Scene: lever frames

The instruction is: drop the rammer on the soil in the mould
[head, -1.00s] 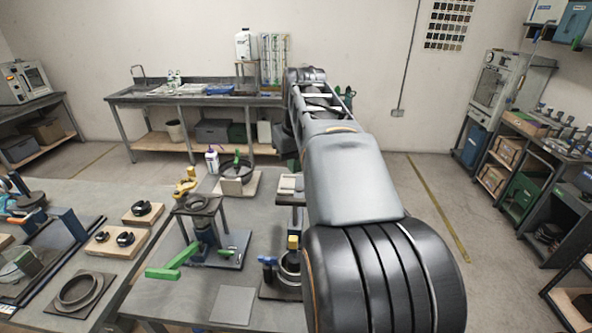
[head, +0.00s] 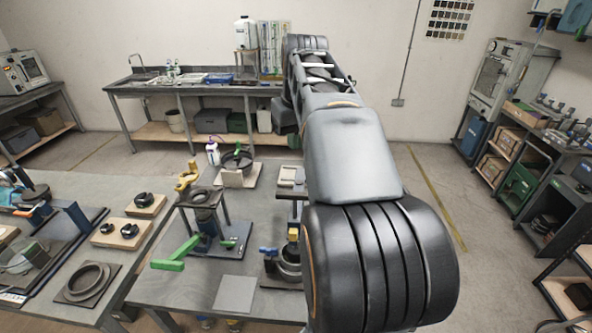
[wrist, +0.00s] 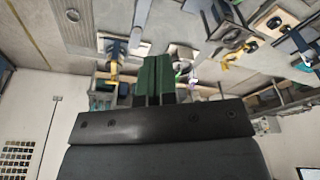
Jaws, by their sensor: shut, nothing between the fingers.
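My gripper (wrist: 158,62) shows in the wrist view as two dark green fingers pressed together with nothing between them. In the head view my arm hides it. A dark round mould-like piece (head: 289,263) stands on the near bench, beside my arm and partly covered by it. A small yellow part (head: 293,234) and a blue handle (head: 268,250) are close to it. I cannot make out the soil inside, nor tell which part is the rammer.
A stand with a green lever (head: 176,254) is left of the mould-like piece. A grey plate (head: 235,294) lies in front. A dark pan (head: 237,159) sits farther back. Rings on boards (head: 88,281) are on the left table. The floor at right is clear.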

